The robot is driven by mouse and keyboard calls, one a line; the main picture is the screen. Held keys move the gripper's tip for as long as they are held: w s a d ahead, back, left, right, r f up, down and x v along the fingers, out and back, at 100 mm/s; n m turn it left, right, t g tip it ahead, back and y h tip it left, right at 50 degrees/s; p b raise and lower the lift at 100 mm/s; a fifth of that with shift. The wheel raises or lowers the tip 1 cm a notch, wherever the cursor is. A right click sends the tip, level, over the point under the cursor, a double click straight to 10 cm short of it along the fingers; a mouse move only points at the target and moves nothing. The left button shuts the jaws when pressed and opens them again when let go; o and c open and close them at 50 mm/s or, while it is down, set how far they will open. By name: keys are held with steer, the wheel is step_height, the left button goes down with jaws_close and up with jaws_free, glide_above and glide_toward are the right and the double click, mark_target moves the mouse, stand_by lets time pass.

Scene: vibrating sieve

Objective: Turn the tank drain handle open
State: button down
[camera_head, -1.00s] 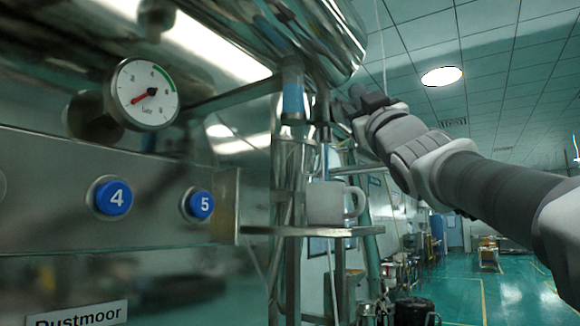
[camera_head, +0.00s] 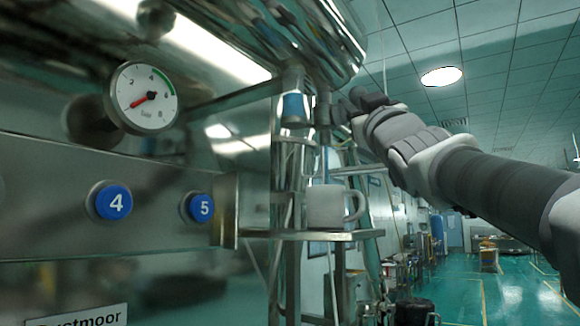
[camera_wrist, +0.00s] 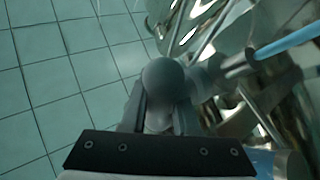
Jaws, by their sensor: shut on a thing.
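The tank (camera_head: 300,35) is a shiny metal vessel at the top of the head view, with a blue-banded outlet fitting (camera_head: 293,106) below it. My gripper (camera_head: 346,108) is just right of this fitting, under the tank. In the wrist view, my gripper (camera_wrist: 163,118) is shut on a grey round-ended drain handle (camera_wrist: 166,82), whose rounded end shows between and beyond the fingers. In the head view the handle is mostly hidden behind my gripper, so its angle cannot be told.
A mug (camera_head: 326,206) stands on a small metal shelf (camera_head: 310,235) below the outlet. A panel with blue buttons 4 (camera_head: 114,202) and 5 (camera_head: 200,208) and a round gauge (camera_head: 146,97) is on the left.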

steer(key=m+g+h+p, duration=0.1)
steer(key=m+h, duration=0.1)
steer(key=shift+w+r+m, duration=0.1)
steer(key=shift+m, duration=0.3)
steer(key=shift+w+d+f+m+g+h+p, duration=0.15)
steer(key=shift+m+g+h, duration=0.25)
steer(key=shift+m+g, duration=0.25)
steer(key=shift+f+m+g+h+p, duration=0.1)
steer(key=shift+f+m+g+h, duration=0.1)
steer(key=shift+m+g+h, duration=0.3)
steer(key=shift+w+d+f+m+g+h+p, duration=0.15)
steer(key=shift+m+g+h, duration=0.15)
steer(key=shift+m+g, duration=0.45)
steer(key=c, duration=0.9)
jaws_free()
steer(key=shift+f, duration=0.1)
steer(key=shift+c, duration=0.2)
steer(key=b+v, duration=0.6)
steer(key=v, duration=1.1)
steer(key=shift+s, duration=0.3)
